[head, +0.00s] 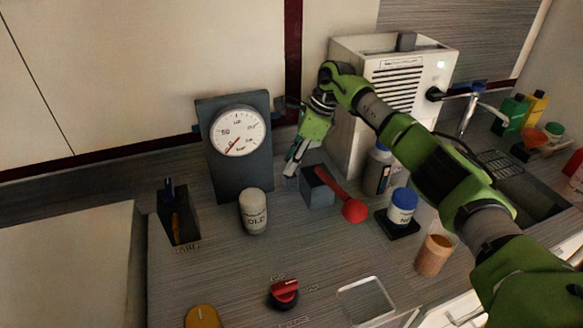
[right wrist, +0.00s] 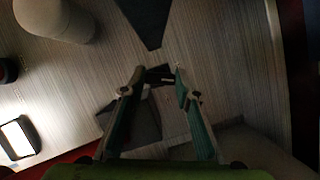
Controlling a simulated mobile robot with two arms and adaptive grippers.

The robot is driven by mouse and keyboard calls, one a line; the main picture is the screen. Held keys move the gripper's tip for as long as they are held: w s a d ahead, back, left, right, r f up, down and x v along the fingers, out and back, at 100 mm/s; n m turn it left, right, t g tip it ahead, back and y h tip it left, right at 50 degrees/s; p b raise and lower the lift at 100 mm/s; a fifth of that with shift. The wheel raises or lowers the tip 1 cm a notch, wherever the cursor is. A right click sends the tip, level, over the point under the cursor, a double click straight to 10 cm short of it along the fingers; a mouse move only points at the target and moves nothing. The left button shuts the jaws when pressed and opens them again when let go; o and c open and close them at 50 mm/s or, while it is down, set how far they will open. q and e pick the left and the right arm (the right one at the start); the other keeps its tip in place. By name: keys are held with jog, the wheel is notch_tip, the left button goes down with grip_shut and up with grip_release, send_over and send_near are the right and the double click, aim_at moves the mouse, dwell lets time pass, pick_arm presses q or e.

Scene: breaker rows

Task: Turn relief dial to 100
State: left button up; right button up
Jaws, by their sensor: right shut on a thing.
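A red knob (head: 284,292) on a dark round base sits at the front of the counter in the head view, with small marks around it too blurred to read. A yellow knob-like thing (head: 202,317) is cut off at the bottom edge. I cannot tell for certain which is the relief dial. A white round gauge (head: 237,132) with a red needle is on a dark upright stand. My right gripper (head: 291,168) is right of this stand, well behind the red knob. In the right wrist view its fingertips (right wrist: 160,76) close on a small dark thing. My left gripper is out of view.
A grey box (head: 317,189) with a red ball-ended handle (head: 353,208) stands close to the right gripper. A pale canister (head: 253,210), a blue-lidded jar (head: 402,206), an orange-brown cup (head: 434,255) and a clear tray (head: 365,302) stand around. Bare counter lies behind the red knob.

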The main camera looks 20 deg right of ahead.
jog(key=shift+w+r+n+g+b, duration=0.15)
jog(key=shift+n+g+b, duration=0.45)
jog(key=shift+n, duration=1.1)
jog(key=shift+n+g, duration=0.3)
jog(key=shift+n, duration=0.4)
jog(key=o, duration=0.8)
jog(key=shift+m, duration=0.6)
